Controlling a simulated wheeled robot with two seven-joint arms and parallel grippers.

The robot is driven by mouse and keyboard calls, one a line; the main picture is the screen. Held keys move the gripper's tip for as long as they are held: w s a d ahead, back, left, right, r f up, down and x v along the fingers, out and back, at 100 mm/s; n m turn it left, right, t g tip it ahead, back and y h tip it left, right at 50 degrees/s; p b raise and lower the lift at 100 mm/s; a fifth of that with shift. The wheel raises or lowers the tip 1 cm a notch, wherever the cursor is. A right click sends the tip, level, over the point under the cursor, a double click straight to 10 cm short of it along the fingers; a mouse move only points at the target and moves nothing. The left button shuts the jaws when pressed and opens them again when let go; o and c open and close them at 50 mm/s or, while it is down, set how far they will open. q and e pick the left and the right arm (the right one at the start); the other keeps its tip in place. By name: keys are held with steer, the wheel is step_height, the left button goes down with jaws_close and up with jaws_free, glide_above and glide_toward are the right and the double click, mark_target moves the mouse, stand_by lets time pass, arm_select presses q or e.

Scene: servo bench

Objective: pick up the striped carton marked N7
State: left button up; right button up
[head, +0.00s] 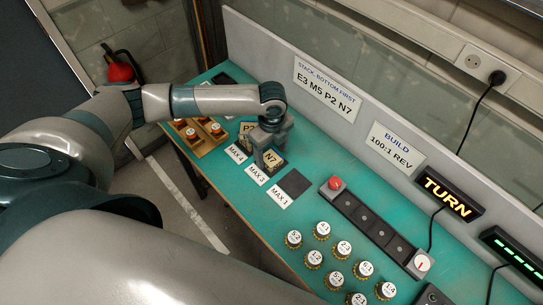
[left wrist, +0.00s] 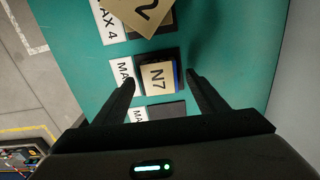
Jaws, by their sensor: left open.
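The carton marked N7 (head: 270,158) stands on the dark pad by the MAX 3 label. In the left wrist view the N7 carton (left wrist: 157,80) shows its tan top with a dark blue edge; stripes are too small to make out. My left gripper (head: 265,148) is above the carton, pointing down and partly hiding it in the head view. In the left wrist view my left gripper (left wrist: 160,80) is open, with one finger on each side of the carton in the picture; no contact shows. My right gripper is out of view.
A tan-topped carton (left wrist: 146,12) marked with a 2 sits close by at MAX 4. The MAX 1 pad (head: 294,182) is empty. A wooden tray (head: 210,146) stands left; several numbered round pieces (head: 343,247) and a button strip (head: 372,222) are right.

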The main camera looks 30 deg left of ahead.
arm_select(q)
steer(key=shift+f, duration=0.4)
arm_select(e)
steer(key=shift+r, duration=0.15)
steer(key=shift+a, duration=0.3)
arm_select(q)
steer(key=c, duration=1.1)
steer(key=shift+c, duration=0.2)
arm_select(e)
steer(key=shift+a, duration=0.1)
arm_select(q)
steer(key=shift+r, duration=0.15)
